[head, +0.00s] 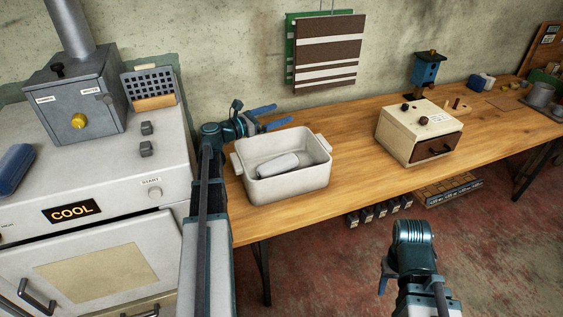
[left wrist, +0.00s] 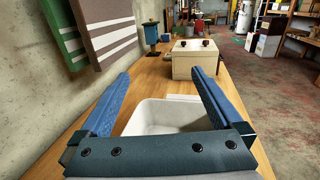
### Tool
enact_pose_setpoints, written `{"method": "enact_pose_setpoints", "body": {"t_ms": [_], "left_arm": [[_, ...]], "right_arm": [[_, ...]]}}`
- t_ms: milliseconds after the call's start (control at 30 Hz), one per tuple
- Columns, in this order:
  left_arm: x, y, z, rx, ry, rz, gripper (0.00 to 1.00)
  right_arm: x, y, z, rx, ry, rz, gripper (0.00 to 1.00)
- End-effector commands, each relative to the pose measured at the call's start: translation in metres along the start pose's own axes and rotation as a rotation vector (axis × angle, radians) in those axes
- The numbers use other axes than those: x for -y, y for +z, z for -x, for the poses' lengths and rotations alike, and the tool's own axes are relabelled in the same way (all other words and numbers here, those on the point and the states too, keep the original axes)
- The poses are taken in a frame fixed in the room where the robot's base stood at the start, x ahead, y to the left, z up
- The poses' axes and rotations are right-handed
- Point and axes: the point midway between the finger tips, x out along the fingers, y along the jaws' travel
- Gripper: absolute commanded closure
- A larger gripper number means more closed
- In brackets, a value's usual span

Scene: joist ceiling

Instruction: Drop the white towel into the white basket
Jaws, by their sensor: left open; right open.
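The white basket (head: 290,187) stands on the wooden table near its left end. The white towel (head: 277,165), a rolled bundle, lies inside on the basket's floor. My left gripper (head: 281,114) is open and empty, behind and above the basket's back rim. In the left wrist view, the basket (left wrist: 160,118) shows between and below the open fingers (left wrist: 158,82); the towel cannot be made out there. My right gripper (head: 384,280) is low in front of the table, away from the basket; only a blue finger part shows, and nothing is seen in it.
A cream box with a brown drawer (head: 405,125) and a blue birdhouse-like box (head: 425,70) stand further right on the table (head: 350,150). A white stove-like unit (head: 90,165) adjoins at left. Table between basket and box is clear.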

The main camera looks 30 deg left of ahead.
Motion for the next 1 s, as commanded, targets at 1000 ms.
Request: {"method": "enact_pose_setpoints", "body": {"t_ms": [1000], "left_arm": [[0.149, 0.023, -0.129, 0.0, -0.195, 0.0, 0.0]], "right_arm": [[-0.002, 0.001, 0.023, 0.0, 0.0, 0.0, 0.5]]}}
